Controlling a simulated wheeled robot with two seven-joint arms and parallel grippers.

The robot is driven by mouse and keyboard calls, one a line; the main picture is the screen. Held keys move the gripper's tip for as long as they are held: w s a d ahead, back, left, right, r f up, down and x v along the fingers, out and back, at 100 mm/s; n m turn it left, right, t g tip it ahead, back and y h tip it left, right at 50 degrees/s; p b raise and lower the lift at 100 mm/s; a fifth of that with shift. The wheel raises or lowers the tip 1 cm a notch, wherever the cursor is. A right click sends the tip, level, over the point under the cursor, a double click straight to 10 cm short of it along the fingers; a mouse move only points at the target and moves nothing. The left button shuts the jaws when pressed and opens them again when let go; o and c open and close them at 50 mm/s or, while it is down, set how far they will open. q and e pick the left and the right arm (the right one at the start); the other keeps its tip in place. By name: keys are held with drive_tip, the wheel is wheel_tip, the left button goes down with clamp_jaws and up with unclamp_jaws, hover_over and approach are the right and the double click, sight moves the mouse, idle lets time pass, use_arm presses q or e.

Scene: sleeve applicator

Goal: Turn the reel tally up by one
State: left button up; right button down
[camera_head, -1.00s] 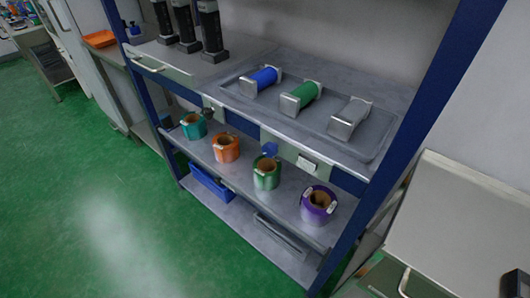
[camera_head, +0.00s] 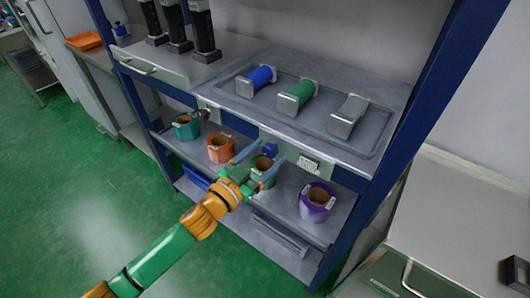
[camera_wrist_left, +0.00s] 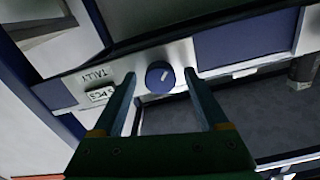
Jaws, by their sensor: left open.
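The tally knob (camera_head: 269,149) is a round dark blue dial on the pale plate at the shelf's front edge. It also shows in the left wrist view (camera_wrist_left: 160,77), with a white pointer line. Beside it are the word TALLY and a small counter window (camera_wrist_left: 101,95), both upside down there; its digit is hard to read. My left gripper (camera_head: 268,154) is open in front of the knob. In the left wrist view its fingers (camera_wrist_left: 160,84) stand on either side of the knob, with a gap on both sides. My right gripper is not in view.
Above, a grey tray (camera_head: 375,140) holds blue, green and grey rollers. A blue post (camera_head: 420,135) rises at the right.

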use_arm(q)
clamp_jaws()
drive_tip(key=shift+m, duration=0.3)
drive_tip(key=m+p, duration=0.1)
drive_tip(key=m, duration=0.2)
drive_tip(key=shift+m+p, duration=0.3)
drive_tip(key=shift+m, duration=2.2)
unclamp_jaws()
